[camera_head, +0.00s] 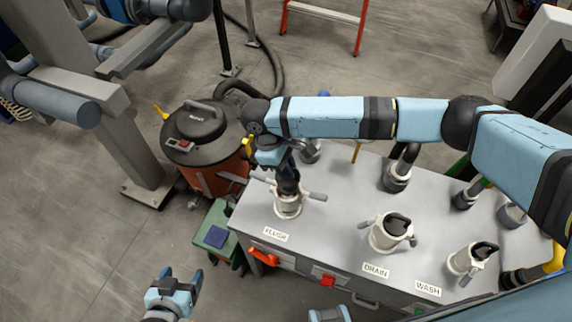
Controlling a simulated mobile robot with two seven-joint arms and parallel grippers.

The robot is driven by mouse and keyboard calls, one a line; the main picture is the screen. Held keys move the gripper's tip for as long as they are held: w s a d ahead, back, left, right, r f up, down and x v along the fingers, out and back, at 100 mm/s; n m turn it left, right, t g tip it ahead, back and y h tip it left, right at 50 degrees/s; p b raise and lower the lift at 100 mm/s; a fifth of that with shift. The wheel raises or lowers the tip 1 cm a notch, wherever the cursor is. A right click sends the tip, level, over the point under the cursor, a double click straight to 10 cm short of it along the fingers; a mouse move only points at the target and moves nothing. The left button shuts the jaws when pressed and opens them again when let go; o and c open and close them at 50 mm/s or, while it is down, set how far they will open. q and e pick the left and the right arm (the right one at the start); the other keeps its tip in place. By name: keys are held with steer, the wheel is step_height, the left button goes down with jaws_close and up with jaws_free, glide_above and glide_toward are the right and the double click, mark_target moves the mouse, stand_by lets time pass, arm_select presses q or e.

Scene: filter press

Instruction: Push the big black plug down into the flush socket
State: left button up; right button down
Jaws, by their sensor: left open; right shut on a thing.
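The flush socket (288,208) is a pale ring with side handles at the left end of the grey bench, behind the FLUSH label (275,234). My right gripper (287,173) points down over this socket and is shut on the big black plug (289,187). The plug's lower end is at the socket mouth; its depth inside cannot be told, as the gripper and the rim hide it. My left gripper (181,276) is open and empty, low at the left, in front of the bench and away from the socket.
The drain socket (381,240) and wash socket (463,265) have black tops. Black hose ends (397,176) stand along the bench's back. A red-black vacuum (196,135) and a green box (222,225) stand left of the bench. Open floor lies at the lower left.

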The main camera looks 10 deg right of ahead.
steer(key=shift+f, duration=1.6)
steer(key=c, duration=1.1)
jaws_free()
steer(key=v, duration=1.4)
steer(key=s+a+f+m+t+y+p, duration=0.1)
steer(key=s+a+f+t+y, duration=0.1)
steer(key=s+a+f+y, duration=0.65)
steer(key=s+d+f+m+t+p, duration=0.1)
steer(key=s+d+f+m+t, duration=0.1)
steer(key=s+d+t, duration=0.2)
steer(key=s+d+f+m+t+h+p, duration=0.1)
steer(key=s+d+t, duration=0.3)
steer(key=d, duration=0.7)
steer(key=s+d+f+m+t+p, duration=0.2)
steer(key=s+d+f+m+t, duration=0.1)
steer(key=d, duration=0.4)
steer(key=shift+s+d+f+m+t+h, duration=0.4)
steer(key=shift+s+m, duration=0.2)
steer(key=shift+s, duration=0.6)
